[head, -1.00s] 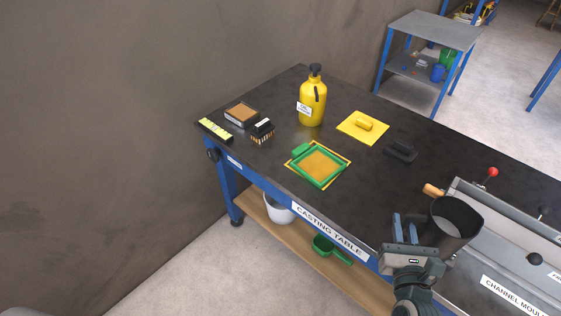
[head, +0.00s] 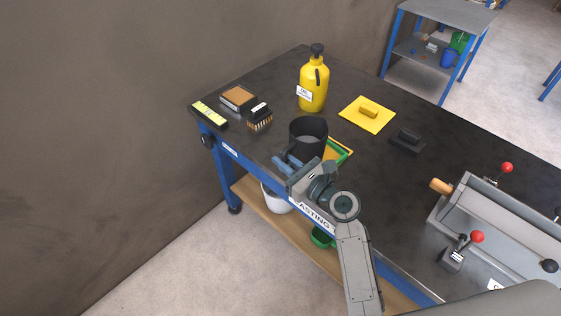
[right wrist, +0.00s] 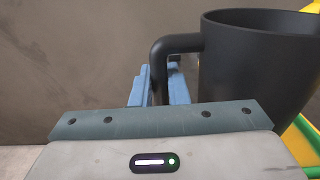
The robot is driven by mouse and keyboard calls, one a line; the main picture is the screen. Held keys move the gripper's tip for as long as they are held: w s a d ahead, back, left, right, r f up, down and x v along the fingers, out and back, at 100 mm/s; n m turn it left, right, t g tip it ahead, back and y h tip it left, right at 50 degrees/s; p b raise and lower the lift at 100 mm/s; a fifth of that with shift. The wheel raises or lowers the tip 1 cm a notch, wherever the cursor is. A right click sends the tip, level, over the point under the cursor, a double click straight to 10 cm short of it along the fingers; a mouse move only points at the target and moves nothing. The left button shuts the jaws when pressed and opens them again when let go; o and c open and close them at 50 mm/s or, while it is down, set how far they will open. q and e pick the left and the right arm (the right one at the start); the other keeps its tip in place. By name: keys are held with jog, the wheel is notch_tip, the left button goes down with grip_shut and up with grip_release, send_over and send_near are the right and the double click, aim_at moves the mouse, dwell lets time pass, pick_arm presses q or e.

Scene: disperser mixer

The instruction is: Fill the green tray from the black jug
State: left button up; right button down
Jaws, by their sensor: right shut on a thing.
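The black jug (head: 308,136) is upright in my right gripper (head: 287,163), whose blue fingers are shut on its handle. In the right wrist view the jug (right wrist: 258,62) stands to the right of the fingers (right wrist: 160,86), with its handle between them. The green tray (head: 343,151) lies on the table behind the jug; only its right part and some yellow edging show. In the right wrist view a green edge of the tray (right wrist: 306,128) shows at the right. The jug's contents are hidden. My left gripper is out of view.
The yellow bottle (head: 313,84) stands behind the jug. A yellow plate with a handle (head: 367,115) and a black handled block (head: 407,141) lie to the right. A brush (head: 260,118) and brown block (head: 238,97) lie left. The grey channel mould (head: 500,220) is at the right.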

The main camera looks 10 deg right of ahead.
jog(key=shift+w+a+r+n, duration=0.25)
jog(key=shift+n, duration=0.05)
jog(key=shift+a+r+g+y+p, duration=0.15)
jog(key=shift+r+g+y+p, duration=0.15)
jog(key=shift+r+g+y, duration=0.15)
notch_tip(320, 180, up, 7)
jog(key=m+p, duration=0.8)
jog(key=p, duration=0.2)
jog(key=shift+w+r, duration=0.1)
jog(key=shift+r, duration=0.05)
jog(key=shift+m, duration=0.3)
jog(key=shift+d, duration=0.2)
jog(key=shift+w+d+r+m+p, duration=0.25)
jog(key=shift+m+p, duration=0.45)
jog(key=shift+p, duration=0.65)
jog(key=shift+d, duration=0.1)
jog(key=shift+w+d+m+p, duration=0.35)
jog(key=shift+m+p, duration=0.35)
jog(key=shift+p, duration=1)
dwell(2.1)
